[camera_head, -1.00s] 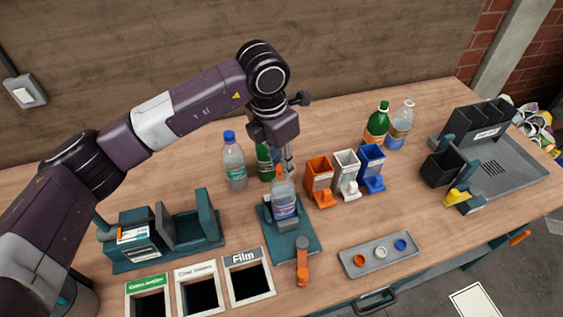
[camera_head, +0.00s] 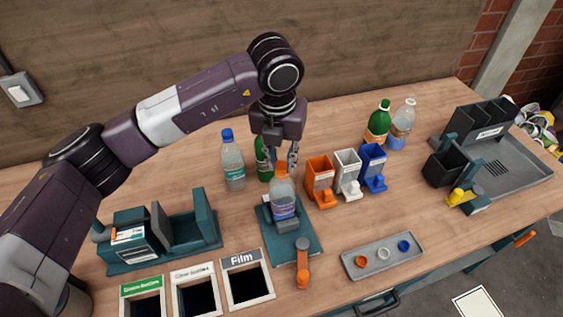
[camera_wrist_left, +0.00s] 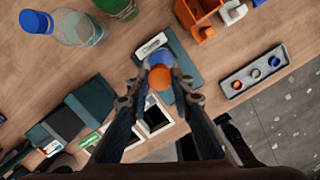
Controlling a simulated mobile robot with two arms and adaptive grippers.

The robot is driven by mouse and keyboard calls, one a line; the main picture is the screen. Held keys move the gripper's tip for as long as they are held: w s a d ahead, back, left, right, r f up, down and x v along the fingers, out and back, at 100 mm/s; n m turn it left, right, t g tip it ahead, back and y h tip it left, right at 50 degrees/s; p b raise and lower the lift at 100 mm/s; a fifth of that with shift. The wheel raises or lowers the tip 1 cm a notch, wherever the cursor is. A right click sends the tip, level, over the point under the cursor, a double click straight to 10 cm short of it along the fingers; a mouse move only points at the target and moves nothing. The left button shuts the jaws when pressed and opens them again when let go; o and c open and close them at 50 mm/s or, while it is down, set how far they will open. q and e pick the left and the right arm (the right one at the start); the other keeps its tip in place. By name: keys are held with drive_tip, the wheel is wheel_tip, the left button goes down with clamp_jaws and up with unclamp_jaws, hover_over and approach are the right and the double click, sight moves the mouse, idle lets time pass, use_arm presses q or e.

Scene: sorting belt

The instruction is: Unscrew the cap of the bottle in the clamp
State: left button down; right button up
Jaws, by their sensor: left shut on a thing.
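The clear bottle (camera_head: 283,203) with an orange cap (camera_head: 281,168) stands upright in the teal clamp (camera_head: 306,238) at the middle of the table. The clamp has an orange-tipped lever (camera_head: 302,265) pointing to the front. My left gripper (camera_head: 282,164) points down from above, with one finger on each side of the cap, shut on it. The cap sits at the bottle's mouth; I cannot see a gap between them. In the left wrist view the fingers (camera_wrist_left: 160,80) reach in from below, over the clamp. My right gripper is not in view.
Blue-capped (camera_head: 232,163) and green (camera_head: 264,160) bottles stand just behind and left of the clamp. Orange (camera_head: 320,178), white (camera_head: 347,170) and blue (camera_head: 372,164) holders stand to its right. A grey tray with coloured caps (camera_head: 383,256) lies at front right. Labelled bins line the front left.

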sight(281, 165)
use_arm(q)
drive_tip(key=shift+w+r, duration=0.1)
drive_tip(key=shift+r, duration=0.1)
drive_tip(key=shift+r+p, duration=0.1)
drive_tip(key=shift+p, duration=0.2)
drive_tip(key=shift+r, duration=0.15)
drive_tip(key=shift+r, duration=0.55)
drive_tip(key=shift+r, duration=0.15)
drive_tip(key=shift+r+p, duration=1.2)
drive_tip(key=shift+r, duration=1.2)
